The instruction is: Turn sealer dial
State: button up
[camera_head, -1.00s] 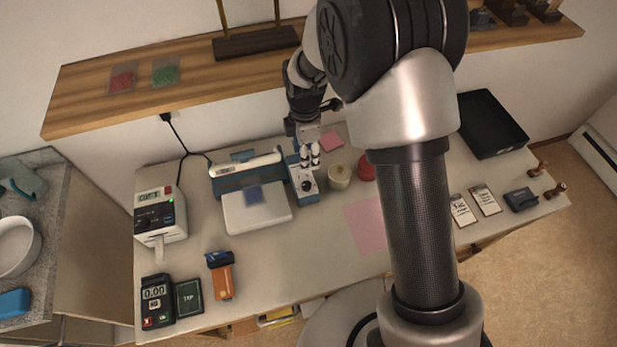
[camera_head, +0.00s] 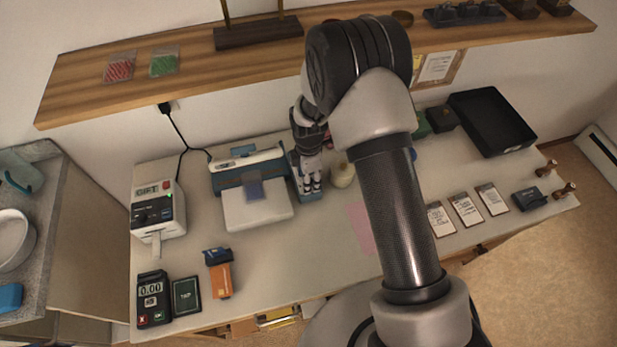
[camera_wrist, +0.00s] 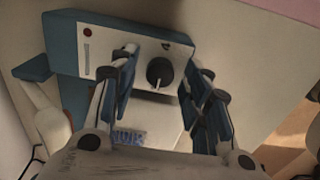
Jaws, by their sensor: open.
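The sealer (camera_head: 228,183) is a blue and white machine at the back of the bench, left of my arm. Its control panel (camera_wrist: 110,58), white with a blue edge, fills the upper middle of the wrist view. My gripper (camera_wrist: 166,72) is open and empty. Its two fingers stand left and right of the dial in the picture, with gaps on both sides; contact is not visible. In the head view my gripper (camera_head: 311,187) covers most of the panel, and the dial is hidden.
A cream roll (camera_head: 342,175) stands close right of my gripper. A wooden shelf (camera_head: 200,80) overhangs the bench's back. The front middle of the bench is clear.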

jog(key=shift+c, duration=0.5)
grip_shut()
